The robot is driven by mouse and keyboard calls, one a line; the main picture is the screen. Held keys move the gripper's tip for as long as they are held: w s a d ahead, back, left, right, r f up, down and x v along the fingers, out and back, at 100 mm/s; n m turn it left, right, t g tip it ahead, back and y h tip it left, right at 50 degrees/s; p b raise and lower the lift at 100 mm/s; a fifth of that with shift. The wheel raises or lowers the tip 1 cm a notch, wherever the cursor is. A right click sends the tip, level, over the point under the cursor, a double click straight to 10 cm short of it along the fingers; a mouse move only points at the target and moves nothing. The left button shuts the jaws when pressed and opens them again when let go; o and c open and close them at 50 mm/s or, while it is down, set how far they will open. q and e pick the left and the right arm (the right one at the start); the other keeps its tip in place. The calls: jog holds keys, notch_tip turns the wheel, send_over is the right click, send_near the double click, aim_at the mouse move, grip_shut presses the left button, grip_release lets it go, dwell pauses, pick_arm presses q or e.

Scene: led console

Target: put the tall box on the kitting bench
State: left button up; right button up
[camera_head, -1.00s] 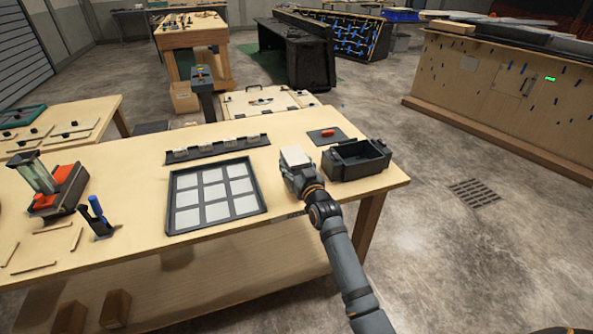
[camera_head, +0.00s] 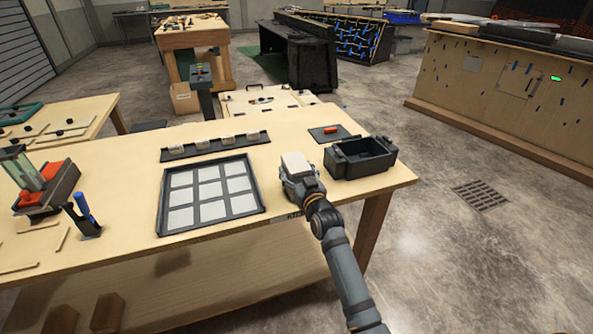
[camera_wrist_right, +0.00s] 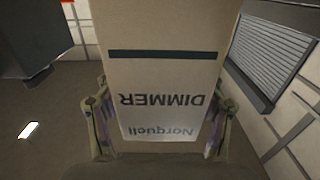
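The tall box (camera_wrist_right: 160,75) fills the middle of the right wrist view, beige with a dark stripe and the upside-down words "Norquell DIMMER". My right gripper (camera_wrist_right: 160,132) has one finger against each side of it and is shut on it. In the head view the right gripper (camera_head: 300,183) is in front of the kitting bench (camera_head: 120,205), near its right part, with a pale face of the box (camera_head: 295,163) showing at its end. Most of the box is hidden there; I cannot tell its height over the bench. My left gripper is not in view.
On the bench are a dark nine-cell tray (camera_head: 163,207), a black bin (camera_head: 360,171) close right of the gripper, a strip with pale blocks (camera_head: 190,154), a small mat with a red item (camera_head: 331,131), and a red-and-grey device (camera_head: 48,190). Bare wood shows between them.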

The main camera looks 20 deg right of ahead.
jog(key=shift+o, duration=0.7)
jog(key=shift+r, duration=0.1)
jog(key=shift+r, duration=0.2)
jog(key=s, duration=1.2)
jog(key=shift+d, duration=0.2)
